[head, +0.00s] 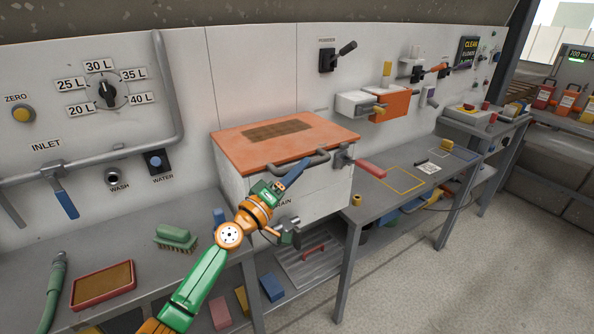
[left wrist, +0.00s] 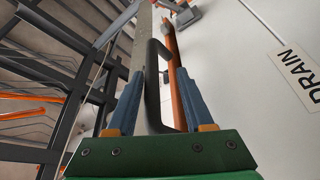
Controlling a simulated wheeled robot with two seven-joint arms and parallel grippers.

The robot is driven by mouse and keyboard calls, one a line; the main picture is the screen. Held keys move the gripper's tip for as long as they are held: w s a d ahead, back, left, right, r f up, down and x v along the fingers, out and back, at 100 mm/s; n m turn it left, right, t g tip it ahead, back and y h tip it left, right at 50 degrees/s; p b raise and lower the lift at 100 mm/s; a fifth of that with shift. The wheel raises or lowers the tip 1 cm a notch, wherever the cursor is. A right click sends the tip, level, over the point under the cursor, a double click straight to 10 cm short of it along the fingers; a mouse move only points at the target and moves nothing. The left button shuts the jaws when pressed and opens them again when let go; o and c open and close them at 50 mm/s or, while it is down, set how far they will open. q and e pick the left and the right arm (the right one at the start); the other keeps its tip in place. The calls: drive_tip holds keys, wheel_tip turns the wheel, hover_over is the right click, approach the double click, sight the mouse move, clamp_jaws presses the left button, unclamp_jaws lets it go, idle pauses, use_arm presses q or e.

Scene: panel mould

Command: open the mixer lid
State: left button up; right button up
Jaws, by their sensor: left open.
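The mixer (head: 235,184) is a white box on the bench with an orange lid (head: 330,132) that lies flat and closed on top. A dark bar handle (head: 318,158) runs along the lid's front edge. My left gripper (head: 297,171) is open at the front of the mixer, close to the handle. In the left wrist view the handle (left wrist: 152,85) and the orange lid edge (left wrist: 176,80) lie between the two blue fingers. I cannot tell whether a finger touches the handle. My right gripper is not in view.
A red tray (head: 103,286) and a green brush (head: 176,238) are on the bench at left. A red-handled lever (head: 370,168) sticks out right of the mixer. An orange box (head: 390,103) is on the wall. The space above the lid looks clear.

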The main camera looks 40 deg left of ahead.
use_arm(q)
clamp_jaws()
drive_tip(key=shift+s+r, duration=0.1)
idle(1.2)
